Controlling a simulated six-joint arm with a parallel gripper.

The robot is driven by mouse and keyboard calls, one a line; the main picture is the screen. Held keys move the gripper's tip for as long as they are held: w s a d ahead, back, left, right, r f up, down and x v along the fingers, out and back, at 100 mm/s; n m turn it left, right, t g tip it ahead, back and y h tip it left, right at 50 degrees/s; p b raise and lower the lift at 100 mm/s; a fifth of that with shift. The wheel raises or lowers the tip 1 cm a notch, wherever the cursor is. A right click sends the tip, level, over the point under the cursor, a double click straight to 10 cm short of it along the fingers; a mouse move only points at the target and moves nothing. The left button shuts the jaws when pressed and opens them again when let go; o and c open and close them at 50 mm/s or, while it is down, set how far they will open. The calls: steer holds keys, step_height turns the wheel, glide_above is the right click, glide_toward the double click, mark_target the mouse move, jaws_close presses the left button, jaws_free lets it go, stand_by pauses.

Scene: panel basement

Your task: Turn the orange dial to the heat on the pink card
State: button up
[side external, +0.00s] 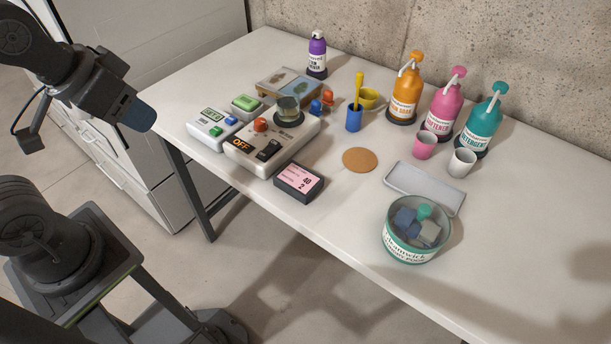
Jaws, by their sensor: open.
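A glass vessel sits on the appliance's round plate behind the dial. The pink card (299,179) lies in a dark holder in front of the appliance; I make out "40" on it, and the smaller print is too small to read. My gripper (28,138) seems to be the dark end part at the upper left, beyond the table's left edge and well away from the dial. Its fingers are not clear; nothing shows in it.
A smaller white device (215,128) stands left of the appliance. Behind are a tray (290,80), a purple bottle (317,55) and a blue cup (354,118). Pump bottles (407,90), mugs, a grey tray (424,188) and a tub (414,232) stand right. The front-right table is clear.

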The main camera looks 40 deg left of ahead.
stand_by(0.3)
steer(key=shift+o, duration=1.5)
steer(key=shift+w+r+n, duration=0.2)
steer(key=shift+w+n, duration=0.15)
steer(key=shift+n, duration=0.05)
steer(key=n+g, duration=0.6)
steer(key=n, duration=2.1)
glide_above(260, 121)
step_height(260, 121, down, 8)
step_height(260, 121, down, 14)
steer(key=shift+r, duration=0.25)
steer(key=shift+c, duration=0.3)
